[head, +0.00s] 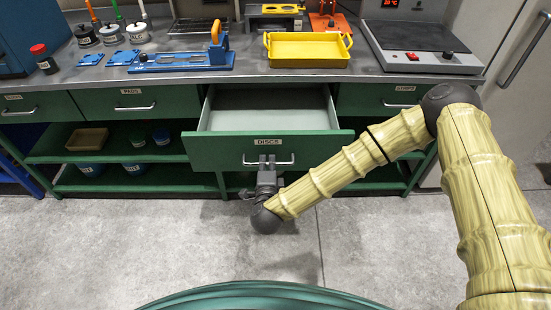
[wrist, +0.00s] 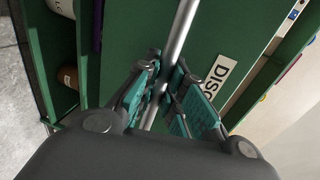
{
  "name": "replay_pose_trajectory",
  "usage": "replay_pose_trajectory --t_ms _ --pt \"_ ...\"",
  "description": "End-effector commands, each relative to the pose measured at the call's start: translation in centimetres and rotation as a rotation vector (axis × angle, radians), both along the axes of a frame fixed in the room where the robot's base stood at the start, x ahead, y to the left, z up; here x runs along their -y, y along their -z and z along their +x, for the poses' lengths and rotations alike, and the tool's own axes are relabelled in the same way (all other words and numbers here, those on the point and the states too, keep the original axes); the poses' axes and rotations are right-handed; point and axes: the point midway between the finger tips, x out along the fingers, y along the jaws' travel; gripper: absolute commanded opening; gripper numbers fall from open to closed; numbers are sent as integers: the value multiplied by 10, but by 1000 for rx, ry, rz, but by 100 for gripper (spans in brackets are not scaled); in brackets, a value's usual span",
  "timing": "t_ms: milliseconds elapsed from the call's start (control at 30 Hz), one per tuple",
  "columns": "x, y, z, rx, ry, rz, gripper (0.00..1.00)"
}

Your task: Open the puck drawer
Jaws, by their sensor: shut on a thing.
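The green drawer (head: 215,152) labelled DISCS is pulled well out of the bench, and its pale inside looks empty. Its metal bar handle (head: 287,162) is on the front, below the label. My gripper (head: 267,163) is at the middle of this handle, shut on it from the front. In the wrist view, the teal-padded fingers of my gripper (wrist: 166,88) close around the handle bar (wrist: 184,28). Part of the DISCS label (wrist: 217,76) shows beside them on the drawer front (wrist: 130,35).
Closed drawers flank it: one on the left (head: 105,101) and one on the right (head: 360,103). Open shelves (head: 120,185) below hold a tan bin (head: 87,138) and jars. A yellow tray (head: 307,50) stands on the bench top above. The grey floor (head: 110,250) in front is clear.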

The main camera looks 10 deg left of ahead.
Motion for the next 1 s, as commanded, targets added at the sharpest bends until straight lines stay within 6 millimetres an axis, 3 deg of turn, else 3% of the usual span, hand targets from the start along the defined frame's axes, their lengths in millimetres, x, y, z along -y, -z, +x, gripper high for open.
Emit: replay_pose_trajectory --t_ms 333,367,467,833,1000 --pt "-1 0 -1 -1 -2 0 0" --pt "-1 0 -1 -1 -3 0 15" --pt "-1 0 -1 -1 -2 0 33" --pt "0 0 -3 -1 -1 1 34" --pt "3 -3 -18 -2 -3 1 34"
